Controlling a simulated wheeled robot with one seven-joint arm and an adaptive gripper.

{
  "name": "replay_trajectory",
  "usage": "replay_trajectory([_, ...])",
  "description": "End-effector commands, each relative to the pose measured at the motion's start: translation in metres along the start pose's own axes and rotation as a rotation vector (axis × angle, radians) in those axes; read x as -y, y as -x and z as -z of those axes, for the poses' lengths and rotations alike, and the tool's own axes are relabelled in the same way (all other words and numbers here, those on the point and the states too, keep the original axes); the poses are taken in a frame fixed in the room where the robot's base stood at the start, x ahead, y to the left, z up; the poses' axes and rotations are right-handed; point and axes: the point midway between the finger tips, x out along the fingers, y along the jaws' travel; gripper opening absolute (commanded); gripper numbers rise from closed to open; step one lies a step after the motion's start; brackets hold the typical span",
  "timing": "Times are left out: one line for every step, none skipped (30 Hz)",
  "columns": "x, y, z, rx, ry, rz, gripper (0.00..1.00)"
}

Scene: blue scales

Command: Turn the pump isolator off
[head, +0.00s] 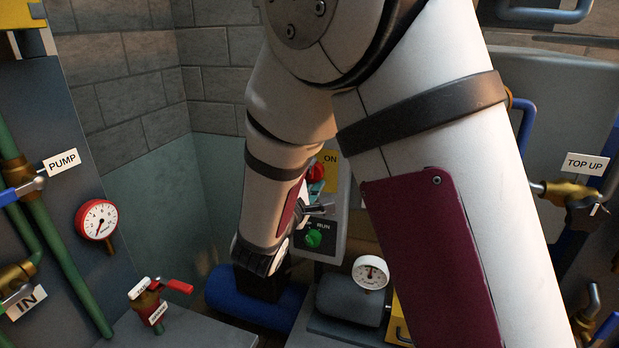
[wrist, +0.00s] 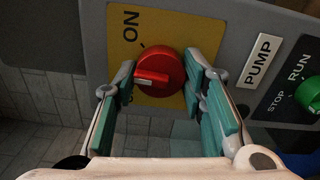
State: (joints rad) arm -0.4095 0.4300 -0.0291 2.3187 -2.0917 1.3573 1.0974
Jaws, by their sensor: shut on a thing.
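The pump isolator is a red round knob (wrist: 172,70) on a yellow plate (wrist: 122,58) marked ON. The fingers of my gripper (wrist: 160,68) are closed about the knob, one on each side, with teal pads. The knob's raised bar lies roughly level in the wrist view, with its pale mark toward the left, apart from the ON lettering. In the head view the red knob (head: 316,170) shows partly behind my arm, beside the yellow plate (head: 331,158). Any OFF lettering is hidden or out of view.
A PUMP label (wrist: 258,61) and a green RUN/STOP knob (wrist: 309,92) sit right of the isolator; the green knob (head: 314,238) is below it in the head view. A white gauge (head: 371,272) and a red-handled valve (head: 152,302) stand lower. My arm covers the middle.

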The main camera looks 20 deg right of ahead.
Motion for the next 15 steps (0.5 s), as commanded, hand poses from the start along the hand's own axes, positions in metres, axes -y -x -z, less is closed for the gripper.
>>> replay_trajectory([0.0011, 0.0000, 0.0009, -0.001, 0.042, 0.002, 0.10])
replay_trajectory([0.0010, 0.0001, 0.0009, -0.002, 0.071, 0.002, 0.10])
replay_trajectory([0.0010, 0.0002, 0.0010, -0.002, 0.109, 0.002, 0.10])
replay_trajectory([0.0010, 0.0002, 0.0011, -0.002, 0.137, 0.002, 0.10])
replay_trajectory([0.0010, 0.0003, 0.0011, -0.002, 0.166, 0.002, 0.10])
replay_trajectory([0.0010, 0.0003, 0.0011, -0.003, 0.204, 0.002, 0.10])
replay_trajectory([0.0010, 0.0004, 0.0011, -0.003, 0.233, 0.002, 0.10])
replay_trajectory([0.0010, 0.0004, 0.0011, -0.003, 0.261, 0.002, 0.10])
replay_trajectory([0.0010, 0.0004, 0.0011, -0.003, 0.300, 0.002, 0.10])
replay_trajectory([0.0011, 0.0004, 0.0010, -0.003, 0.328, 0.002, 0.10])
replay_trajectory([0.0011, 0.0005, 0.0010, -0.003, 0.356, 0.002, 0.10])
replay_trajectory([0.0011, 0.0005, 0.0009, -0.003, 0.394, 0.002, 0.10])
replay_trajectory([0.0011, 0.0005, 0.0008, -0.003, 0.422, 0.002, 0.10])
replay_trajectory([0.0011, 0.0005, 0.0007, -0.003, 0.449, 0.002, 0.10])
replay_trajectory([0.0011, 0.0005, 0.0006, -0.003, 0.485, 0.002, 0.10])
